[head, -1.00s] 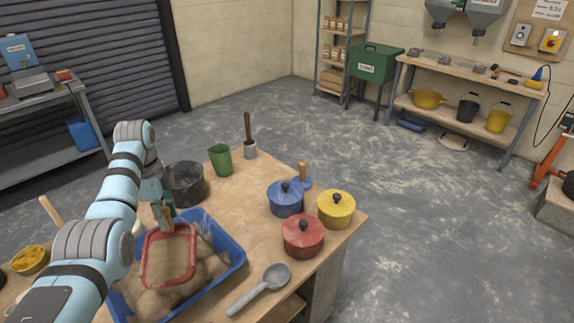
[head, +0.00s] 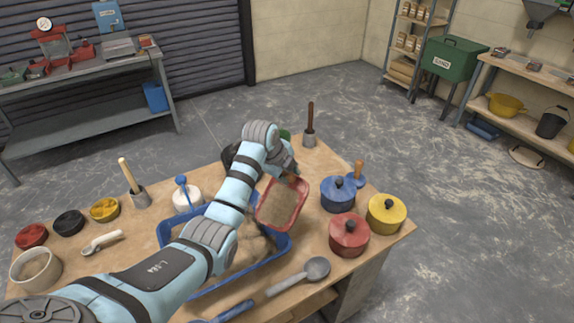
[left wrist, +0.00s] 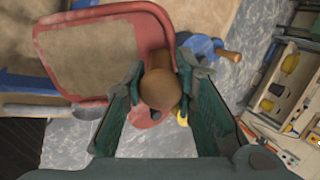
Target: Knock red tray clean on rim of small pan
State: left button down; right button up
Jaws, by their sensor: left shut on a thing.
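The red tray (head: 302,190) has a red rim and a short wooden handle. Its inside shows a sand-coloured surface. It is tilted, raised above the right part of the blue tub (head: 284,247), which holds sand. My left gripper (head: 290,176) is shut on the tray's handle. In the left wrist view the fingers (left wrist: 158,85) close on the wooden handle, with the red tray (left wrist: 164,33) at upper left. My left arm covers part of the blue tub. I cannot tell which vessel is the small pan; a round pale pan (head: 16,272) stands at the far left.
Blue (head: 338,198), red (head: 349,237) and yellow (head: 386,216) lidded pots stand close to the right of the tray. A grey ladle (head: 316,268) lies at the front edge. A dark bucket is partly hidden behind my arm. Floor beyond the table is clear.

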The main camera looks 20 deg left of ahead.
aim_at(288, 189)
pick_arm(q)
jog(key=shift+f, duration=0.15)
jog(key=shift+s, duration=0.1)
notch_tip(288, 189, down, 6)
jog(key=b, duration=0.2)
jog(key=shift+b, duration=0.4)
notch_tip(288, 189, up, 6)
jog(key=p, duration=0.3)
